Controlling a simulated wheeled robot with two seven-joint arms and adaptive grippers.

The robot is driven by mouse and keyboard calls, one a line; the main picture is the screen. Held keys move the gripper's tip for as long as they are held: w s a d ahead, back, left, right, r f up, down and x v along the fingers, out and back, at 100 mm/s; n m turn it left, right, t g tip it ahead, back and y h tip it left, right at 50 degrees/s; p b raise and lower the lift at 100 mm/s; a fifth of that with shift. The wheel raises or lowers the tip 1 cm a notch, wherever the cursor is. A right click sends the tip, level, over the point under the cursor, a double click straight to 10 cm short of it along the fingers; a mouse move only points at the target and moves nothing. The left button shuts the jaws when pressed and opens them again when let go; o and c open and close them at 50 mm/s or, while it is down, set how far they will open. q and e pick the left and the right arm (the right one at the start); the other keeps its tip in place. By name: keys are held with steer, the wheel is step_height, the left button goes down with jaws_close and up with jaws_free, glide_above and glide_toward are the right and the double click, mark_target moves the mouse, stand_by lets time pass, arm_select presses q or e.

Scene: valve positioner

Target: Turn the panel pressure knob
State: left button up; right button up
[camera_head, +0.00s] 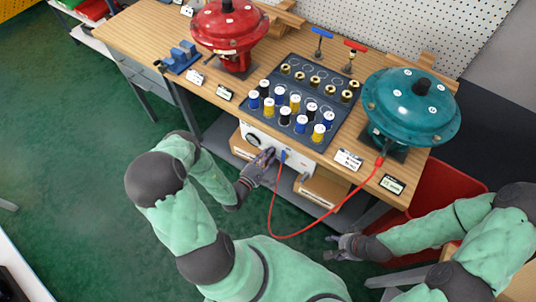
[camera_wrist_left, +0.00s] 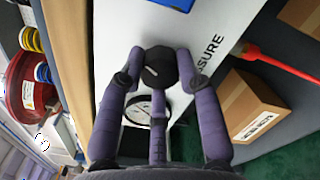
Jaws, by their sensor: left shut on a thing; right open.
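The white pressure panel (camera_head: 297,158) hangs under the front edge of the workbench. In the left wrist view the panel (camera_wrist_left: 206,25) carries the word PRESSURE, a round gauge (camera_wrist_left: 137,111) and a black knob (camera_wrist_left: 159,68) with a pale pointer line. My left gripper (camera_head: 266,158) is at the panel front. In the left wrist view its purple fingers (camera_wrist_left: 158,72) are closed around the knob, partly covering the gauge. In the head view the hand hides the knob. My right gripper (camera_head: 340,247) is open and empty, low in front of the bench, away from the panel.
A red hose (camera_head: 273,215) loops from the panel to the teal actuator (camera_head: 409,108). A red actuator (camera_head: 229,30) stands at the bench's left. A dark tray (camera_head: 333,84) holds several spools and fittings. Cardboard boxes (camera_head: 321,190) sit on the shelf below. Green floor is free at left.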

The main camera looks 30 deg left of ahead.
arm_select(q)
steer(key=shift+s+f+m, duration=0.1)
steer(key=shift+f+m, duration=0.05)
steer(key=shift+m, duration=1.15)
steer(key=o, duration=1.2)
steer(key=shift+a, duration=0.1)
steer(key=shift+c, duration=0.2)
steer(key=s, duration=1.2)
steer(key=shift+a+p, duration=0.3)
steer(key=shift+a, duration=0.1)
steer(key=shift+w+d+m, duration=0.1)
steer(key=shift+m, duration=0.2)
